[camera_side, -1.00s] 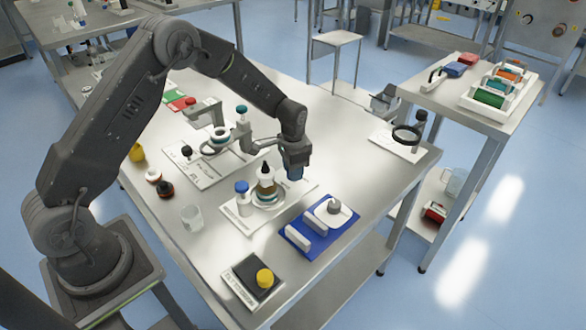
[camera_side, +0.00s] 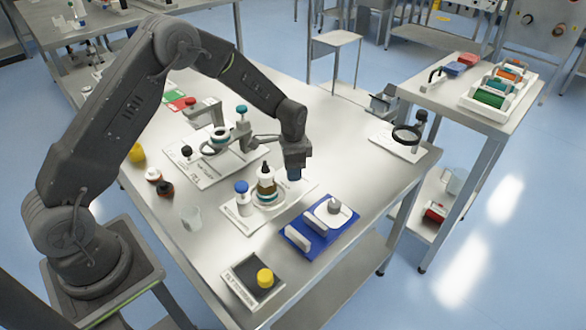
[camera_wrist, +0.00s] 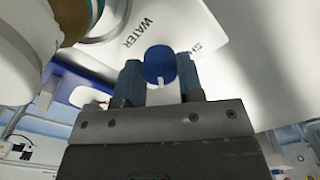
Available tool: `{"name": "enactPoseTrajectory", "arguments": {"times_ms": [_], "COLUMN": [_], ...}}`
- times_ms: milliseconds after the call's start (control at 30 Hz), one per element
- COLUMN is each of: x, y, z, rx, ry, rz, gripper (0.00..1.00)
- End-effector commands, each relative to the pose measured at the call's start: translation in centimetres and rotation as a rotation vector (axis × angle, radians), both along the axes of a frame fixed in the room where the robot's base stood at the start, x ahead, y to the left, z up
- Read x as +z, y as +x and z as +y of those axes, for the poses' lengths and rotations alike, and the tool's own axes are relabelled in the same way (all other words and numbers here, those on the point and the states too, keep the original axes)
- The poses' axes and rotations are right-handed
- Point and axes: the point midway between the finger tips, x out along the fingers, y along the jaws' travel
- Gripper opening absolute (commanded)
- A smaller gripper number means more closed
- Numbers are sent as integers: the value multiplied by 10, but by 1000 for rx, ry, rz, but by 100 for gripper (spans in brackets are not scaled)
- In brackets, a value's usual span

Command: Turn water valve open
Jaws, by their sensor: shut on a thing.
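A round blue valve knob (camera_wrist: 159,62) with a small white mark on its near edge shows between my two fingers in the wrist view. My gripper (camera_wrist: 159,82) is shut on this knob, one finger on each side. Beside it, a white plate (camera_wrist: 192,28) carries the printed word WATER and a second word cut off after "SH". The white mark points down toward my gripper body. In the side view, my gripper (camera_side: 293,177) points down at the right end of the plate with the bottles, and its fingers mostly hide the knob.
An amber bottle (camera_side: 266,182) and a blue-capped white bottle (camera_side: 242,192) stand close left of my gripper. A blue tray (camera_side: 318,246) with white parts lies in front. A ring stand (camera_side: 241,128) stands behind left. A magnifier (camera_side: 406,135) stands right. Bare table lies between.

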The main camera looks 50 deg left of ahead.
Motion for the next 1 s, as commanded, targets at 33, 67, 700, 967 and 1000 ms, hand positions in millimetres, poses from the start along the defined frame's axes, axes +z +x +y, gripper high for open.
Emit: {"name": "enactPoseTrajectory", "arguments": {"times_ms": [33, 67, 700, 967, 1000], "x": [1, 1, 18, 76, 84], "y": [1, 1, 1, 1, 1], "z": [0, 0, 0, 0, 0], "rx": [-3, -3, 0, -1, -1], "ry": [1, 1, 1, 1, 1], "rz": [-2, -2, -4, -7, -6], "gripper": [38, 41, 60, 60, 60]}}
